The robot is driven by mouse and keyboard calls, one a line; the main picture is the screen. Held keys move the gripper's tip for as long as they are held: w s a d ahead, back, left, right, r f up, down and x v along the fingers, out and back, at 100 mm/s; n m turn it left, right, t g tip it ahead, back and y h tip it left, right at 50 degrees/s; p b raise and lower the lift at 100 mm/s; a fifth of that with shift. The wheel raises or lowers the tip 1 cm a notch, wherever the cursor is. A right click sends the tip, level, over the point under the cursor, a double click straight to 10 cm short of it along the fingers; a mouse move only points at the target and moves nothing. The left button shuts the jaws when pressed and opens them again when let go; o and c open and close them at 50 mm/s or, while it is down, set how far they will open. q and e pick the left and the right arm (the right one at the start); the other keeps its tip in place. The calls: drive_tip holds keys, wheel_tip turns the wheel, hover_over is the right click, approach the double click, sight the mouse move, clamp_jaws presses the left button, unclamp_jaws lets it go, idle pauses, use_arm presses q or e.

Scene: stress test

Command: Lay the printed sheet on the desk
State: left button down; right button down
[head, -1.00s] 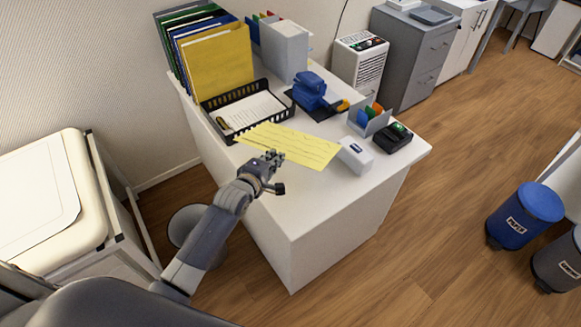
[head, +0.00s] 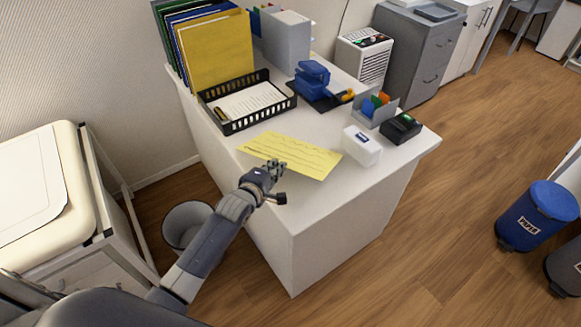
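The printed sheet (head: 300,153) is yellow with dark lines of print. It lies at or just above the white desk top (head: 262,200), in front of the black tray; I cannot tell whether all of it touches the desk. My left gripper (head: 277,168) is at the sheet's near edge, over the desk's left front part. My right gripper is not in view.
A black tray with papers (head: 262,122) is behind the sheet. A white box (head: 362,150), a black device (head: 401,128) and a grey card holder (head: 386,108) stand to its right. A blue hole punch (head: 312,80) is farther back. Bare desk lies in front.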

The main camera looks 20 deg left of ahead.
use_arm(q)
drive_tip(key=c, duration=2)
unclamp_jaws()
drive_tip(key=shift+o, duration=0.2)
drive_tip(key=shift+s, duration=0.1)
drive_tip(key=p+v, duration=0.7)
drive_tip(key=v, duration=0.1)
